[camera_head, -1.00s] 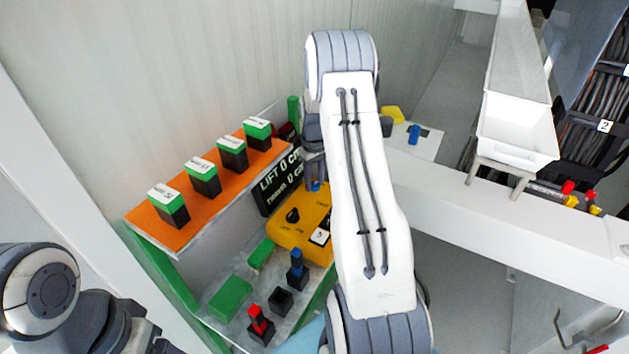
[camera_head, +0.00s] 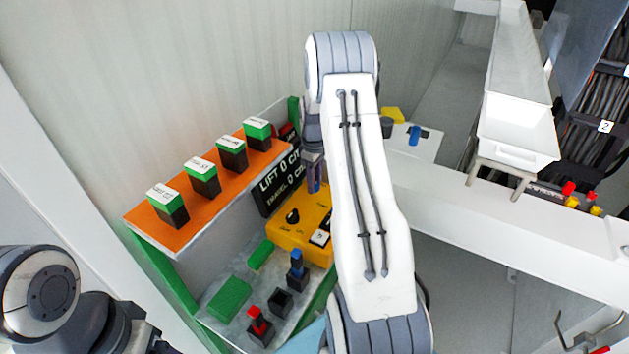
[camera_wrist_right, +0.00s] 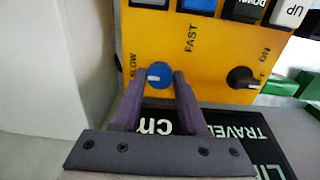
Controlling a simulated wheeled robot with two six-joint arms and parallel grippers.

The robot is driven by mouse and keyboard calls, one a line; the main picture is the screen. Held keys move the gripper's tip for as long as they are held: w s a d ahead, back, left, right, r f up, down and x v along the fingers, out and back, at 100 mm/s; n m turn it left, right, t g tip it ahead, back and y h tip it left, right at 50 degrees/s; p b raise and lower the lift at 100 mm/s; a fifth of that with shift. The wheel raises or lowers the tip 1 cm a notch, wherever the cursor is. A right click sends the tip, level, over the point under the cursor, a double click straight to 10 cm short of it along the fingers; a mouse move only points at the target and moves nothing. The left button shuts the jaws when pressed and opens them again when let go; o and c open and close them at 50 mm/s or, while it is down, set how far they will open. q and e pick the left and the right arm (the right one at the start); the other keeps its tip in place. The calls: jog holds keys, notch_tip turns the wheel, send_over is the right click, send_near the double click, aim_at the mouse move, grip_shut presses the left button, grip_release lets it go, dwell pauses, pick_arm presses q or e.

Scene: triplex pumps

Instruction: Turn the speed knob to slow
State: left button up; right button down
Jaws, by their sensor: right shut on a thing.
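In the head view, my right gripper (camera_head: 314,181) is at the far side of the box, partly behind my arm, and the knob is hidden. My left gripper is not clearly seen.
A black on/off knob (camera_wrist_right: 242,77) is close to my right fingers. Green-topped blocks stand on the orange shelf (camera_head: 143,229). Small red and blue levers (camera_head: 297,258) stand on the lower panel.

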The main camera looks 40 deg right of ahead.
jog(key=shift+d+r, duration=0.1)
jog(key=shift+c, duration=2.2)
grip_release()
notch_tip(320, 180, up, 10)
jog(key=b, duration=0.2)
jog(key=shift+r, duration=0.2)
